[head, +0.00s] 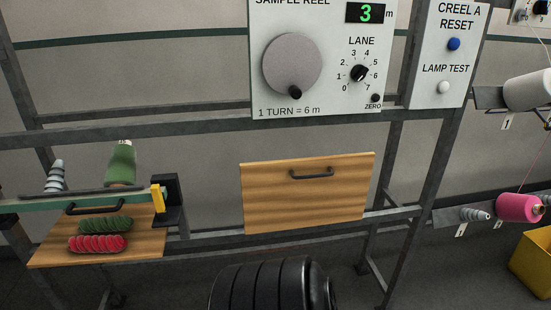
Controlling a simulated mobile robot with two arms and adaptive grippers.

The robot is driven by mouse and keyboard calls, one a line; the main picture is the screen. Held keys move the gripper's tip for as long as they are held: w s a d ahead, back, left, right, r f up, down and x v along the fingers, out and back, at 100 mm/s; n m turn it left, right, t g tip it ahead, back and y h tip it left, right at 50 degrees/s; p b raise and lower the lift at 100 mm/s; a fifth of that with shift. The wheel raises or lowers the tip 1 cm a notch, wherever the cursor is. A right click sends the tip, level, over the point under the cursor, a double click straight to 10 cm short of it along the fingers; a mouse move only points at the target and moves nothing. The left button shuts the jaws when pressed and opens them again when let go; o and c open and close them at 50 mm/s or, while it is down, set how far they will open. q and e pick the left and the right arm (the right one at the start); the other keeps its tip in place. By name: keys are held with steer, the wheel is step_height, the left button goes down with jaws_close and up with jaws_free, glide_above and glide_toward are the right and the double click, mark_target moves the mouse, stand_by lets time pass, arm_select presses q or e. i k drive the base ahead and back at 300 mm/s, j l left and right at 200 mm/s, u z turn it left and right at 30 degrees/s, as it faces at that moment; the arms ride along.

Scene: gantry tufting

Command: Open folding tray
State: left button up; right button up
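A wooden panel with a dark bar handle, the folding tray (276,205), hangs upright against the grey frame in the middle of the head view. Its handle (312,173) is near the top edge. A second wooden tray (50,251) at the left lies flat, folded out, with a dark handle (95,208) at its back. A green skein (105,225) and a red skein (98,244) lie on it.
A white panel (275,98) with a crank and lane dial is above the upright tray. A green cone (121,162) and a yellow-and-black bracket (158,199) are at the left. Pink yarn (520,208) and a yellow bin (535,262) are at the right.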

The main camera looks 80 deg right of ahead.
mark_target(277, 195)
steer(key=z, duration=2.95)
steer(key=i+j+u, duration=0.15)
steer(key=u, duration=0.2)
